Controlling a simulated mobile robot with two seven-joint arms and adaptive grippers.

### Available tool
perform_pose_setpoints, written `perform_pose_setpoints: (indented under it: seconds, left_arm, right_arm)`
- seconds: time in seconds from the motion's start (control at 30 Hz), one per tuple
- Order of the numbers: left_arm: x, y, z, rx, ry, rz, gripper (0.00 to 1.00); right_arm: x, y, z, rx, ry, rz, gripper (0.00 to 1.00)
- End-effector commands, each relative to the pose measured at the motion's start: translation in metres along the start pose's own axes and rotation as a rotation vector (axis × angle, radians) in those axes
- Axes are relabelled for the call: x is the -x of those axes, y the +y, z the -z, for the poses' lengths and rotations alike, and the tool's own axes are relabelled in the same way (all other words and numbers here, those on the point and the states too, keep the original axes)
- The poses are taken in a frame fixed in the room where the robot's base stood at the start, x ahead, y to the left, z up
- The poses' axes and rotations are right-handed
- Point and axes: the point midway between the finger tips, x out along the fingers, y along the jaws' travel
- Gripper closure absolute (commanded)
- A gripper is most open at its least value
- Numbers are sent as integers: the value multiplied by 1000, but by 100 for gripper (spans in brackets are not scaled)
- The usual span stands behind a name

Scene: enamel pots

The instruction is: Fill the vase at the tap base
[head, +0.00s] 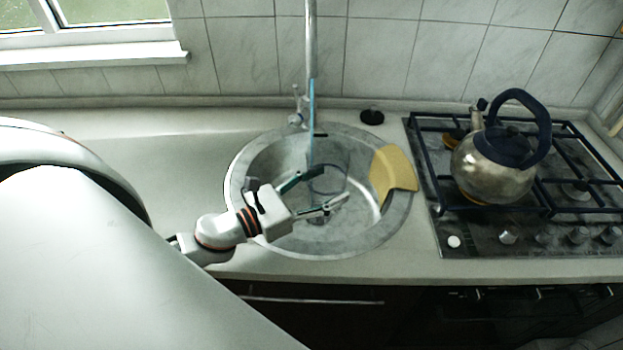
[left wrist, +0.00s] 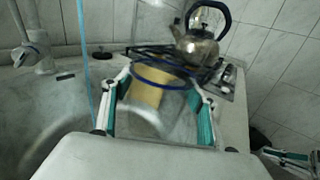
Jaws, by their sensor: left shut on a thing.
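The vase (head: 330,172) is clear glass with a blue ring and is hard to make out against the sink. My left gripper (head: 322,190) is shut on it, inside the sink bowl (head: 365,225). In the left wrist view the vase (left wrist: 160,72) shows between the two fingers of my left gripper (left wrist: 160,110). The tap (head: 311,45) stands behind the sink, with a thin blue stream (head: 312,120) falling from it. In the left wrist view the stream (left wrist: 83,50) passes left of the vase; I cannot tell whether any enters it. Part of what looks like my right gripper (left wrist: 290,155) shows at the lower right.
A yellow cloth (head: 392,172) hangs over the sink's right rim. A steel kettle (head: 495,165) stands on the gas hob (head: 470,240) to the right. A black stopper (head: 371,117) lies behind the sink. The counter left of the sink (head: 185,140) is clear.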

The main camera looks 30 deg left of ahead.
Motion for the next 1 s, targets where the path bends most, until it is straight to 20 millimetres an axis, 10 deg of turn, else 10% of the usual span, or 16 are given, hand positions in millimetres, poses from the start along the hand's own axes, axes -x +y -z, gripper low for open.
perform_pose_setpoints:
  seconds: [0.43, 1.0]
  left_arm:
    - [23, 18, -6, 26, 14, 228, 82]
    - [-4, 61, -4, 25, 13, 231, 82]
  right_arm:
    - [5, 2, -2, 1, -15, -2, 86]
    - [1, 0, -1, 1, 2, 1, 86]
